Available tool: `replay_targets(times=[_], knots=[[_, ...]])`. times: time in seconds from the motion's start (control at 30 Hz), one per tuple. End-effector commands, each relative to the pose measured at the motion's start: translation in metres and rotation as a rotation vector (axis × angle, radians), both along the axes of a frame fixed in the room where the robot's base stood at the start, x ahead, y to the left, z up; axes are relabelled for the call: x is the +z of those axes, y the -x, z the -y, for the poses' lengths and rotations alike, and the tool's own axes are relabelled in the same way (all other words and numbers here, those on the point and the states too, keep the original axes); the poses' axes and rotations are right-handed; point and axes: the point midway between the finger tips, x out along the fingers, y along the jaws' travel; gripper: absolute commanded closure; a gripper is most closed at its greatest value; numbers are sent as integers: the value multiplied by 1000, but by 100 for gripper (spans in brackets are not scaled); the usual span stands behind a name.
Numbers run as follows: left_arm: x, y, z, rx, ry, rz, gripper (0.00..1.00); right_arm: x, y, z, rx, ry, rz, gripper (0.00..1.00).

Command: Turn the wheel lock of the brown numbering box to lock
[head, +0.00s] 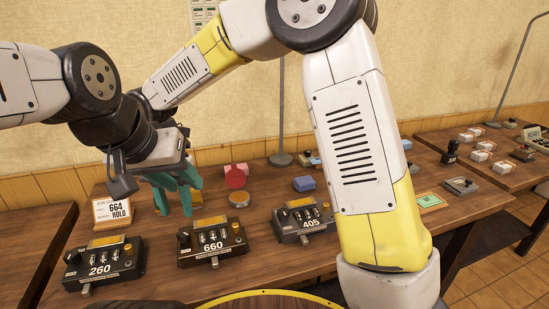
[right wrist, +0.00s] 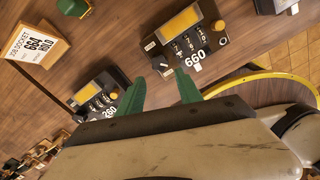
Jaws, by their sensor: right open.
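A dark, brownish-black numbering box reading 660 (head: 212,243) stands at the middle of the table. It has three number wheels, a yellow window, a dark knob on its left, a small yellowish knob on its right and a metal tab at the front. It also shows in the right wrist view (right wrist: 188,38). My right gripper (head: 174,210) is open and empty behind and left of this box; its green fingers (right wrist: 158,85) point between the 260 and 660 boxes. My left gripper overlaps it in the head view, so its jaws are unclear.
A black box reading 260 (head: 104,264) stands left, a grey box reading 405 (head: 304,222) right. A sign reading 664 HOLD (head: 113,212) stands behind. My right arm hides the table's right part.

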Motion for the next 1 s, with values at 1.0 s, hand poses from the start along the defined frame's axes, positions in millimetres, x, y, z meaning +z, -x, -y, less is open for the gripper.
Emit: replay_targets(times=[1.0], knots=[[0,0,0,0,0,0,64,96,-11,182,-1282,-219,105,58]])
